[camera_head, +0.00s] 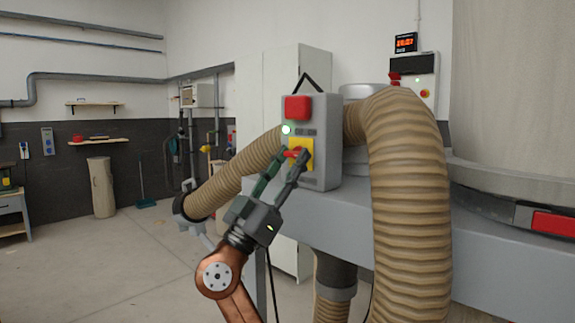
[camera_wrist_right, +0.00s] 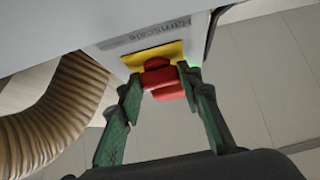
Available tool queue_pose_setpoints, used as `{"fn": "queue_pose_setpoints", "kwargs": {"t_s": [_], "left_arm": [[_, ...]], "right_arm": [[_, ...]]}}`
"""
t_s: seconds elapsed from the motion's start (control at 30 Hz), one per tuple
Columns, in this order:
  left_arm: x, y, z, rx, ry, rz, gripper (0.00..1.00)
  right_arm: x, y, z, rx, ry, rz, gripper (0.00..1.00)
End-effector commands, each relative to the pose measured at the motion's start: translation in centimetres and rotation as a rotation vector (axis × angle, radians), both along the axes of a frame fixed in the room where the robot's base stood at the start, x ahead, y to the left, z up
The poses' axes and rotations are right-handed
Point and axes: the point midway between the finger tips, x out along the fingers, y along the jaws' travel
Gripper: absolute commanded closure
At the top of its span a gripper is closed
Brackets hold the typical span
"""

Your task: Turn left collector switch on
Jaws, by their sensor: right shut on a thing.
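A grey switch box (camera_head: 322,160) stands in the middle of the head view, with a yellow plate (camera_head: 308,152) on its front. A red rotary knob (camera_head: 291,153) sits on that plate; the knob also shows in the right wrist view (camera_wrist_right: 162,76). My right gripper (camera_head: 294,156) has its two green-padded fingers on either side of the knob and is shut on it. In the head view the fingers hide part of the knob. A pale green lamp (camera_head: 288,129) on the box looks lit. My left gripper is not in view.
A large red button (camera_head: 297,107) is above the plate. A ribbed tan hose (camera_head: 410,190) arches close on the right, and another stretch runs behind to the left. A second control box (camera_head: 415,80) hangs on the back wall. The floor at left is mostly clear.

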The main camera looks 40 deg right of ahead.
Motion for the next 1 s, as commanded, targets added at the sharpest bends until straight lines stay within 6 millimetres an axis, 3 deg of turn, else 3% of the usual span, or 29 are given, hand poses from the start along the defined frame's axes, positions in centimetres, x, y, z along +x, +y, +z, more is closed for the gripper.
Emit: {"fn": "queue_pose_setpoints", "kwargs": {"t_s": [0.4, 0.43, 0.5, 0.67, 1.0], "left_arm": [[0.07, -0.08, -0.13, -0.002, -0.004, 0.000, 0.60], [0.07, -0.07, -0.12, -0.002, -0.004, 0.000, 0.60], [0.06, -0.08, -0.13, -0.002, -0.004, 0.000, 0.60], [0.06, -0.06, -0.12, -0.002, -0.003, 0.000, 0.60], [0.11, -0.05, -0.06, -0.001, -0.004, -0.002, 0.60]], "right_arm": [[0.06, -0.01, -0.06, 0.001, -0.002, 0.002, 0.91], [0.06, -0.01, -0.06, 0.001, -0.002, 0.002, 0.65], [0.05, -0.01, -0.04, 0.001, -0.002, 0.002, 0.60], [0.03, 0.00, -0.02, 0.001, -0.003, 0.001, 0.49], [0.04, 0.29, -0.30, 0.000, -0.001, 0.001, 0.49]]}}
